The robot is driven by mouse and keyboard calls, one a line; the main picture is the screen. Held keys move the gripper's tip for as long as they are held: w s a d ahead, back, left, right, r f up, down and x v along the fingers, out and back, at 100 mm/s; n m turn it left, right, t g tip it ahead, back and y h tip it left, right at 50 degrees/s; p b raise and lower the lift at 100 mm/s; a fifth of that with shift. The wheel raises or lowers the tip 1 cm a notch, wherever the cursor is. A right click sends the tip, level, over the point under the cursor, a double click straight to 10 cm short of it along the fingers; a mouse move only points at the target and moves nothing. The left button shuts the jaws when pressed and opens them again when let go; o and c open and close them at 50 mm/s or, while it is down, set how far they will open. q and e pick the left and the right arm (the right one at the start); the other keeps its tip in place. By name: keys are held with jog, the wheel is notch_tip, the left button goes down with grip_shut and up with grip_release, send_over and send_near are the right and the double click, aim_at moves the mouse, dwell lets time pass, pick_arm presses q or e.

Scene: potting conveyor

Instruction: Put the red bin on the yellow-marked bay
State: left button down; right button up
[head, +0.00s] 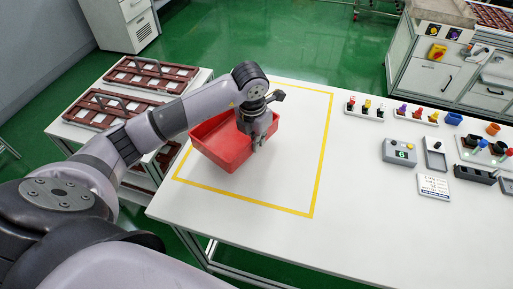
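The red bin (218,150) is in the middle of the head view, an open-topped box partly hidden by my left arm. It appears over the left part of the yellow-marked bay (314,190), a yellow outline on the white table, and covers part of its left line. I cannot tell whether its base touches the table. My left gripper (259,145) is at the bin's right wall, with its fingers down around the rim, and appears shut on it. My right gripper is not in view.
The white table (350,245) is clear in front of the bay. To the right are racks of coloured parts (405,112), a grey control box (399,151) and a label card (433,187). Brown trays (113,110) lie on a side table at the left.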

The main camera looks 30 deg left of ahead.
pick_arm(q)
notch_tip(320, 180, down, 4)
jog(key=shift+f+p, duration=0.1)
jog(key=shift+p, duration=0.3)
jog(key=shift+f, duration=0.2)
jog(key=shift+f, duration=0.2)
jog(key=c, duration=1.8)
grip_release()
jog(key=shift+r, duration=0.1)
jog(key=shift+r, duration=0.1)
